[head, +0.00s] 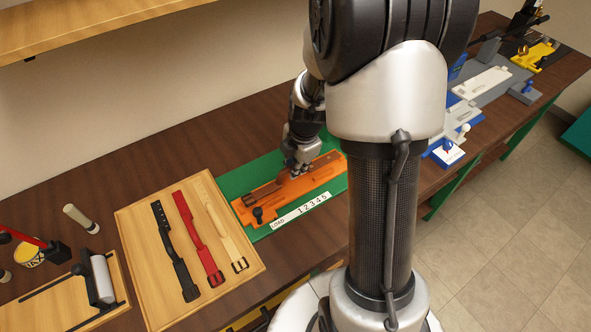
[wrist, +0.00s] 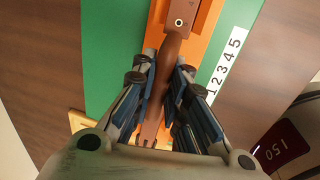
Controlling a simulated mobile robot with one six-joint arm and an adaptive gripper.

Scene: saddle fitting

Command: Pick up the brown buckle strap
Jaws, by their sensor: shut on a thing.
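The brown buckle strap (head: 263,191) lies along the orange fixture on the green mat; its buckle end shows left of my gripper in the head view. In the wrist view the strap (wrist: 173,46) runs between the fingers, with a round hole or stud near the top. My gripper (head: 289,174) is shut on the strap's narrow part, low over the orange fixture (wrist: 206,50). In the wrist view its fingertips (wrist: 164,72) sit on both sides of the strap. I cannot tell whether the strap is clear of the fixture.
A wooden tray (head: 142,219) to the left holds black (head: 171,250), red (head: 197,237) and cream (head: 221,222) straps. A label strip with numbers (head: 301,210) lies along the fixture's front. A black knob (head: 259,214) stands at the fixture's left end. More fixtures stand far right.

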